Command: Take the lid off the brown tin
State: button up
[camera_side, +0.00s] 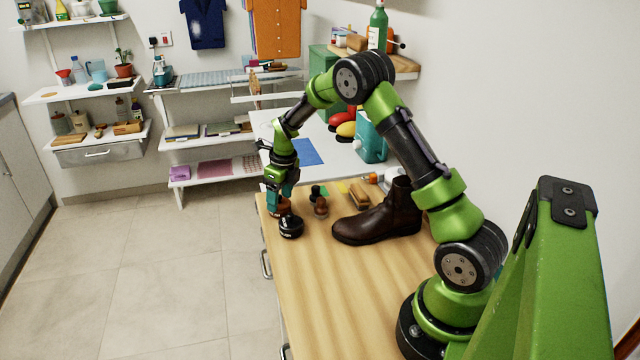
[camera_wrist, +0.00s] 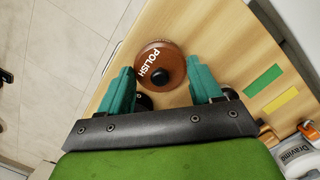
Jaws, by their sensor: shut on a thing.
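The brown tin's round lid (camera_wrist: 160,65), marked POLISH and with a black knob (camera_wrist: 161,77) at its centre, lies between my fingers in the wrist view. My gripper (camera_wrist: 162,80) has a teal finger on each side of the lid and is shut on it. In the side view my gripper (camera_side: 279,203) points down at the left edge of the wooden bench, with a little brown showing at its fingertips. The tin's body is mostly hidden, so I cannot tell whether lid and body are apart.
A black tin (camera_side: 291,227) stands close in front of my gripper. A brown boot (camera_side: 380,222) and a small brown-topped item (camera_side: 321,207) are to the right. Green (camera_wrist: 263,80) and yellow (camera_wrist: 281,100) strips lie on the bench. The front of the bench (camera_side: 320,300) is clear.

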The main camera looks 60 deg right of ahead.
jog(key=shift+c, duration=0.6)
jog(key=shift+r, duration=0.1)
notch_tip(320, 180, up, 4)
jog(key=shift+f, duration=0.15)
jog(key=s+a+r, duration=0.1)
jog(key=s+a, duration=0.2)
jog(key=s, duration=0.4)
jog(key=s+a, duration=0.3)
jog(key=s, duration=0.4)
jog(key=n, duration=0.4)
send_over(303, 260)
jog(key=f, duration=0.3)
jog(key=shift+s+f+y, duration=0.1)
jog(key=shift+s+y, duration=0.2)
jog(key=shift+f, duration=1.95)
